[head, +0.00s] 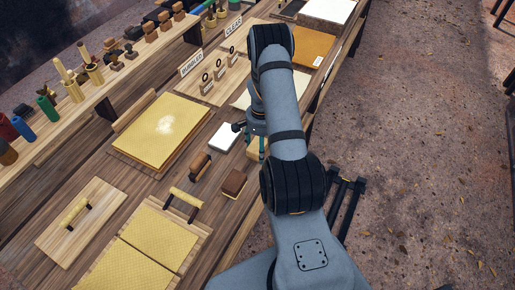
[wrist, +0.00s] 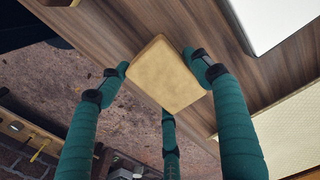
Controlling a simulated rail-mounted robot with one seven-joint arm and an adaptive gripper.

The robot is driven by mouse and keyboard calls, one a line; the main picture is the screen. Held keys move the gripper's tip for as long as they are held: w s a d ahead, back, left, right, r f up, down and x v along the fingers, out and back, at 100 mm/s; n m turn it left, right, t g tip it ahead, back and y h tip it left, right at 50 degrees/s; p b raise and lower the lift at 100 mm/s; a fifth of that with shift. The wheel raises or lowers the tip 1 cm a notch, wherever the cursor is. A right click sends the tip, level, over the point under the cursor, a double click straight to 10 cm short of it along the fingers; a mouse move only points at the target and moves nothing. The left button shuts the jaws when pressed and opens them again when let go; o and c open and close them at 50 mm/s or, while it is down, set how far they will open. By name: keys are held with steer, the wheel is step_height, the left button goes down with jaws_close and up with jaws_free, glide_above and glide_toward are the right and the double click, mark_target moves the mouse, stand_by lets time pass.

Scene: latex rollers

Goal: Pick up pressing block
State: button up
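The pressing block looks like a small tan, square-topped block (wrist: 165,75) in the middle of the wrist view, near the table's edge. In the head view a pale block (head: 253,149) shows under my gripper, partly hidden by my arm. My gripper (wrist: 160,78) has three green fingers with dark joints. They stand around the block, with two tips at its left and right sides and the third at its lower edge. The tips look close to or touching it; I cannot tell whether they grip. Whether the block rests on the table is also unclear.
A white block (head: 224,136) lies just left of my gripper. A brown-topped block (head: 233,183) and a wooden-handled roller (head: 200,165) stand nearer. A yellow sheet on a board (head: 163,130) lies further left. The floor drops away right of the table.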

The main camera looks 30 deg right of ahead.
steer(key=c, duration=0.8)
steer(key=shift+c, duration=0.2)
steer(key=shift+r, duration=0.15)
